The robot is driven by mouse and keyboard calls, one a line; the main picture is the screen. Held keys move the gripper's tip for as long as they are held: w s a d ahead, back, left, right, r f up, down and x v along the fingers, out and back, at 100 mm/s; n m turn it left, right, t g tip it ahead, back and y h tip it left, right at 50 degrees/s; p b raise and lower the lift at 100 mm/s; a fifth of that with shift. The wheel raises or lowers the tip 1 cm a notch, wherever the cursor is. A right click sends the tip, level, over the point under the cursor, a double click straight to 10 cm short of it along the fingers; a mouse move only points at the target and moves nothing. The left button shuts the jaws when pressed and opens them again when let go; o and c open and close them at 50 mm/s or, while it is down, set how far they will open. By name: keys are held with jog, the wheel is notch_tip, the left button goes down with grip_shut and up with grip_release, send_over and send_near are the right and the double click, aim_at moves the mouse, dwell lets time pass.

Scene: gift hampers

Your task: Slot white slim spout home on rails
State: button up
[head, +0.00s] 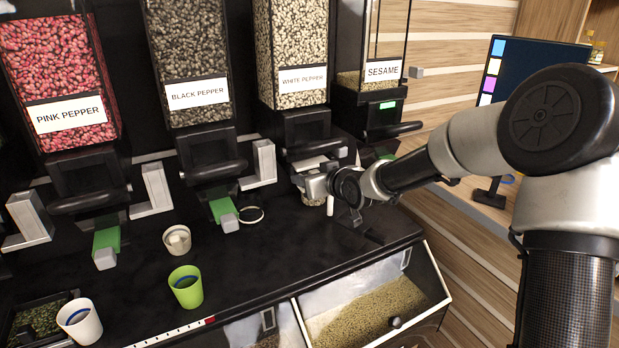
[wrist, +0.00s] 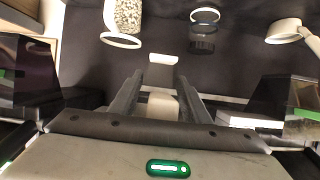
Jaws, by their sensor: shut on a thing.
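The white slim spout (wrist: 162,105) shows as a pale block between my fingers in the wrist view, with a white end (wrist: 163,59) beyond the fingertips. My gripper (wrist: 160,85) is shut on it. In the head view my gripper (head: 308,184) is just below the outlet of the white pepper dispenser (head: 305,128), and a pale edge (head: 308,163) shows there. The rails under that outlet are hidden, so I cannot tell whether the spout touches them.
Green spouts sit under the pink pepper (head: 106,246) and black pepper (head: 223,212) dispensers. A pepper-filled jar (wrist: 128,18) stands near my gripper. A green cup (head: 186,287) and white cups (head: 79,321) stand on the black counter. Grey brackets (head: 152,190) flank the dispensers.

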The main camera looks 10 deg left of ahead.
jog(key=shift+w+a, duration=0.3)
jog(key=shift+w, duration=0.1)
dwell(0.3)
jog(key=o, duration=1.1)
jog(key=shift+o, duration=0.2)
